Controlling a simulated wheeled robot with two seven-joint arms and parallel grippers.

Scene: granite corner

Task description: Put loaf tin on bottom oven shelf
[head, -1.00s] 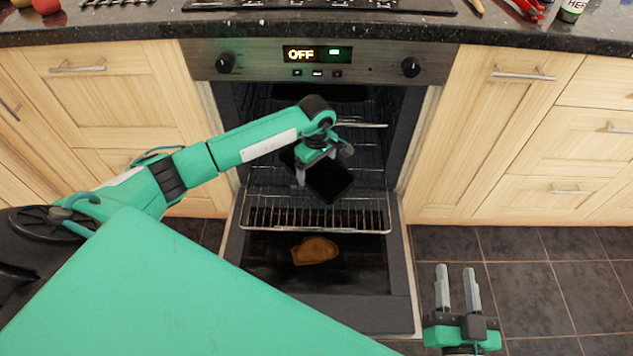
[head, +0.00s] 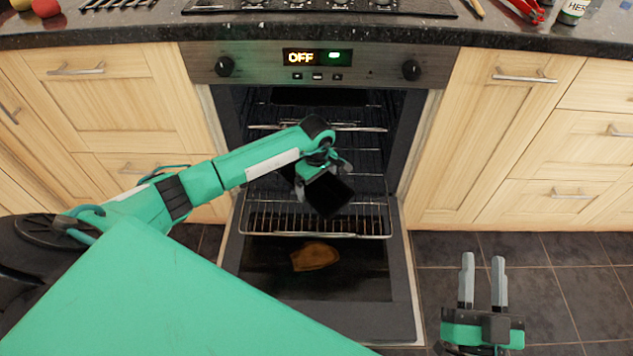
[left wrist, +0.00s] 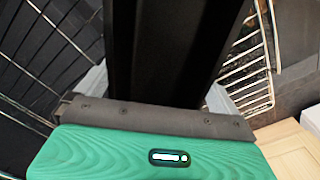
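The loaf tin (head: 331,196) is black and hangs tilted in front of the oven opening. My left gripper (head: 321,176) is shut on it. In the left wrist view the dark tin (left wrist: 170,50) fills the space between the two fingers. A wire shelf (head: 316,234) sticks out low at the oven's front, above the open door, and the tin is above its back part. I cannot tell if they touch. The oven (head: 221,150) is dark inside, and my arm hides part of it. My right gripper (head: 483,282) is open and empty, low at the right.
A higher wire rack (head: 345,129) sits inside the oven. The open oven door (head: 400,300) lies low in front, with a brown patch (head: 314,256) showing below the shelf. Wooden cupboards (head: 480,140) flank the oven. The dark tiled floor (head: 570,260) at the right is clear.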

